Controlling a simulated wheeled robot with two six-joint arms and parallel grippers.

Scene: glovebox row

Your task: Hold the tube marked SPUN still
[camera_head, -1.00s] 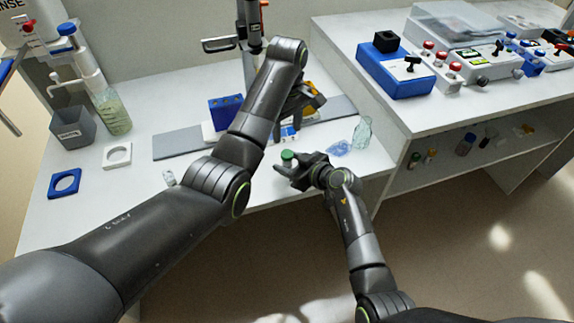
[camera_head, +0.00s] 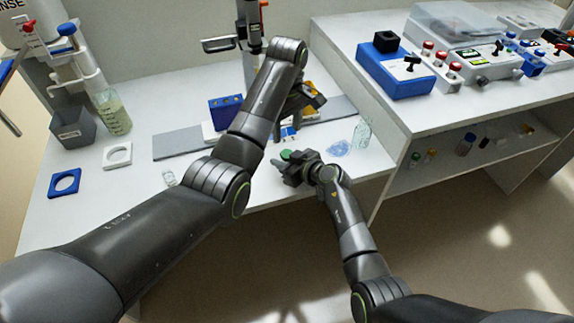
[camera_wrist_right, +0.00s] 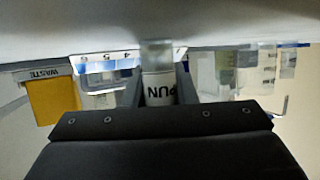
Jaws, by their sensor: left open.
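The tube marked SPUN shows its green cap (camera_head: 286,155) at the front edge of the bench in the head view. In the right wrist view, the tube (camera_wrist_right: 158,88) is between my right fingers, with part of its label, "PUN", showing upside down. My right gripper (camera_head: 284,164) is around the tube below its cap, and both fingers appear to be against its sides. Its top is blurred in the wrist view. My left gripper (camera_head: 305,103) is open, above the bench and behind the tube, partly hidden by its own arm.
A blue block (camera_head: 225,109) stands behind my left forearm. A clear bottle (camera_head: 362,131) and a bluish crumpled item (camera_head: 339,148) lie right of the tube. A yellow WASTE box (camera_wrist_right: 52,98) shows in the wrist view.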

